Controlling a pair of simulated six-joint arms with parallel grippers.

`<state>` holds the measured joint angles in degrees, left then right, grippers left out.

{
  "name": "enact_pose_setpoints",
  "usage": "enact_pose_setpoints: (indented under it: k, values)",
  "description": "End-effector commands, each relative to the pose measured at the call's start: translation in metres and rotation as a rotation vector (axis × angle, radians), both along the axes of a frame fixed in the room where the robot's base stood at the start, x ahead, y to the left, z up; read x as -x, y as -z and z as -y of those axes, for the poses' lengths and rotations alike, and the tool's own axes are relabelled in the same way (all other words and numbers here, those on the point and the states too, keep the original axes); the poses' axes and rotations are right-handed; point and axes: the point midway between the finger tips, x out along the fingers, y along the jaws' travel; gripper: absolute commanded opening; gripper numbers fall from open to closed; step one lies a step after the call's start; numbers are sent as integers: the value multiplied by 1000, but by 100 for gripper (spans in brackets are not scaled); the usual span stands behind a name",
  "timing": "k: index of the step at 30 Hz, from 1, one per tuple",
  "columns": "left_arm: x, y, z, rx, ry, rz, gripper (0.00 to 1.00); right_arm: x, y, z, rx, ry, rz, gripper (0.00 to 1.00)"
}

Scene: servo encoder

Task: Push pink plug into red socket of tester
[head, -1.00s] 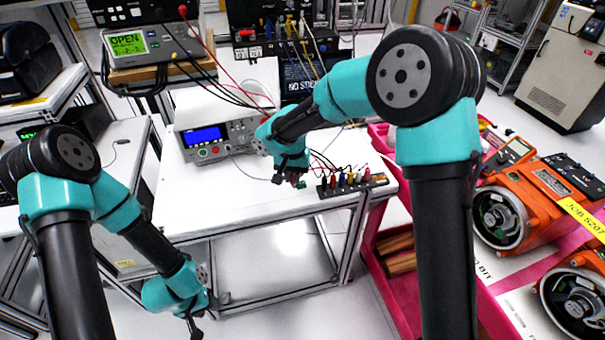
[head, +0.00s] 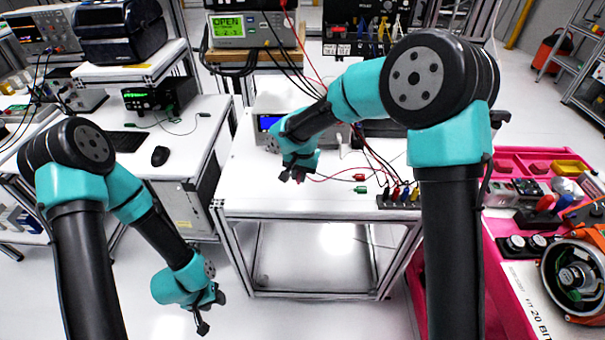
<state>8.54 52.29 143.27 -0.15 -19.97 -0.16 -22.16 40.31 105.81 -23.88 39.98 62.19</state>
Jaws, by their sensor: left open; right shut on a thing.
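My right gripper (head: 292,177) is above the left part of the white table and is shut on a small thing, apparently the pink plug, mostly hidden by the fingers. A thin pinkish lead runs right from there. A bench tester with a blue display (head: 268,122) stands behind, largely covered by my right arm; I cannot make out its red socket. A red connector (head: 359,177) and a green connector (head: 361,189) lie on the table to the right. My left gripper (head: 203,327) is open and empty, hanging low in front of the table.
A black strip (head: 386,203) with coloured plugs and several leads sits at the table's right front, partly behind my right arm. The white table (head: 250,188) is clear at its front left. A pink bench (head: 470,240) with parts stands at the right.

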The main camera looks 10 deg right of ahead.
Motion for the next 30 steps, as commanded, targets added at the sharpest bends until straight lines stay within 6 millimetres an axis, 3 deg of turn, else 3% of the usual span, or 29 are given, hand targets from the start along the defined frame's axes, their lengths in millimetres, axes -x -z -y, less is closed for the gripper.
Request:
enact_pose_setpoints:
  k: [8,16,30]
  values:
    - [0,0,0,0,-1,0,43,-22,7,-10,-180,150,84,0]
    - [0,0,0,0,-1,0,43,-46,4,-8,-370,318,213,0]
    - [0,0,0,0,-1,0,43,-62,-2,1,-502,442,335,0]
